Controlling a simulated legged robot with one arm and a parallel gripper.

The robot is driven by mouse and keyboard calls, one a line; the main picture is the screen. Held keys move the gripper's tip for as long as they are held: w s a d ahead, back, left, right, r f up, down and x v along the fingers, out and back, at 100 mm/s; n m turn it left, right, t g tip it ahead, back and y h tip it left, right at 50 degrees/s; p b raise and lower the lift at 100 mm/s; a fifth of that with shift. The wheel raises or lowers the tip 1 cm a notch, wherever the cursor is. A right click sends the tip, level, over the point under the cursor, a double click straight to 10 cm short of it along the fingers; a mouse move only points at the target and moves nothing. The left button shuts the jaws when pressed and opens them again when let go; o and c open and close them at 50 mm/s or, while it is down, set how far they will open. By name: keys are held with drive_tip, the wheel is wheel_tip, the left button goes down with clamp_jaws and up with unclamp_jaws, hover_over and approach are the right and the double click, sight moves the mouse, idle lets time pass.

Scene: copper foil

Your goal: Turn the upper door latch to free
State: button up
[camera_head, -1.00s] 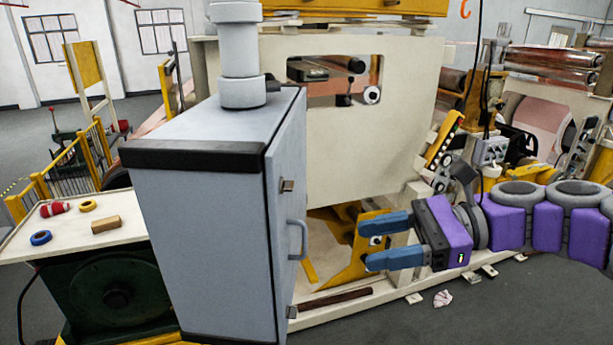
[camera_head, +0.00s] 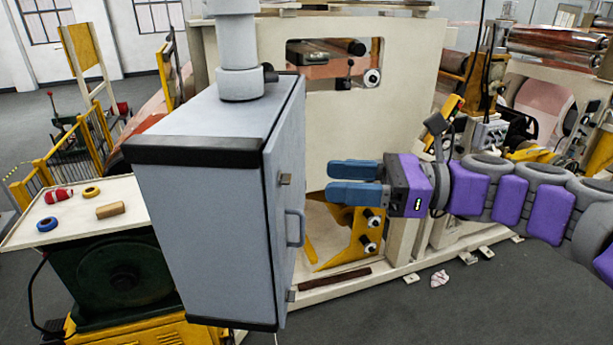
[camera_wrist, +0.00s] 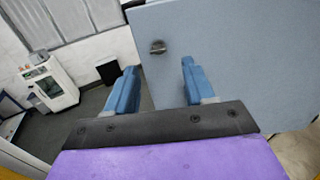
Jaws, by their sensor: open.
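The upper door latch (camera_head: 285,179) is a small metal piece high on the door edge of the grey-blue cabinet (camera_head: 205,215). In the wrist view the latch (camera_wrist: 158,47) shows near the edge of the cabinet door (camera_wrist: 235,60), above the gap between my fingers. My gripper (camera_head: 354,181) is open and empty, with blue fingers pointing left toward the door, to the right of the latch and apart from it. My gripper (camera_wrist: 158,85) also shows its two spread fingers in the wrist view. A lower latch (camera_head: 291,296) and a door handle (camera_head: 295,228) sit below.
A cream machine frame (camera_head: 400,100) with yellow brackets (camera_head: 350,235) stands behind my gripper. A side table (camera_head: 75,222) at left holds rings, a red roll and a tan block. Open floor lies at the lower right.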

sight(285, 179)
drive_tip(key=a, duration=0.7)
drive_tip(key=shift+w, duration=0.35)
drive_tip(key=shift+d, duration=0.4)
drive_tip(key=shift+c, duration=0.2)
drive_tip(key=shift+d, duration=0.25)
drive_tip(key=shift+c, duration=1.4)
drive_tip(key=shift+s, duration=0.1)
clamp_jaws()
